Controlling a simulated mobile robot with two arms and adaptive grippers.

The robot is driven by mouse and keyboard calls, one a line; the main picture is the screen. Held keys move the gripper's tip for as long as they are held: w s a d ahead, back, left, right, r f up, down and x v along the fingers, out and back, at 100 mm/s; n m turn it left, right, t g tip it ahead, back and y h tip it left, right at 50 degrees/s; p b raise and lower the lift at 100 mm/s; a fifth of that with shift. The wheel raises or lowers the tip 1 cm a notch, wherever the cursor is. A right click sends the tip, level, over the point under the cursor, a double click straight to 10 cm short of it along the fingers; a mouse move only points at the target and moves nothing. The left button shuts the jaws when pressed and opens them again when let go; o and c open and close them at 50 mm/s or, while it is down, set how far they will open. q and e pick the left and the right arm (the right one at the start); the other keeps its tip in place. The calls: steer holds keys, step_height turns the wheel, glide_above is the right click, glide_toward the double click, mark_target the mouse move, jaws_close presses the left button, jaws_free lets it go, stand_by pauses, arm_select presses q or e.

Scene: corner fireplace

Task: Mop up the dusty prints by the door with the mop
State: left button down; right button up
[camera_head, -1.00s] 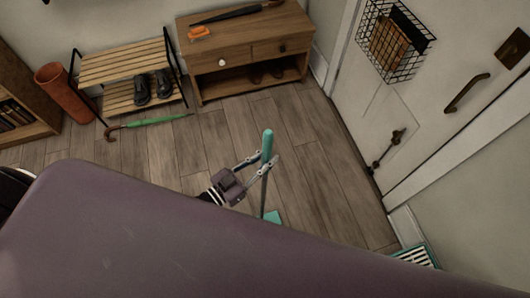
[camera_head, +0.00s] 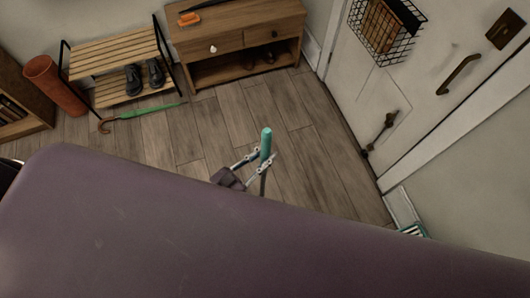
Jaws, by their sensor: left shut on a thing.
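The mop shows as a teal grip (camera_head: 266,143) on a thin grey shaft, standing nearly upright. My left gripper (camera_head: 260,163) is shut on the mop just below the teal grip. The mop's lower end is hidden behind my own purple body. The door (camera_head: 440,80) is at the right, with a dark handle and a wire basket on it. I see no clear dusty prints on the visible floor (camera_head: 215,135).
A wooden cabinet (camera_head: 230,45) stands at the back, next to a slatted shoe rack (camera_head: 115,55) with dark shoes (camera_head: 145,77). A green umbrella (camera_head: 145,112) lies on the floor before the rack. A striped teal item (camera_head: 414,230) lies by the wall at right. Floor between is clear.

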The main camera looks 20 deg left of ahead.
step_height(320, 180, up, 7)
steer(key=p, duration=0.6)
steer(key=shift+p, duration=0.3)
steer(key=shift+f, duration=0.1)
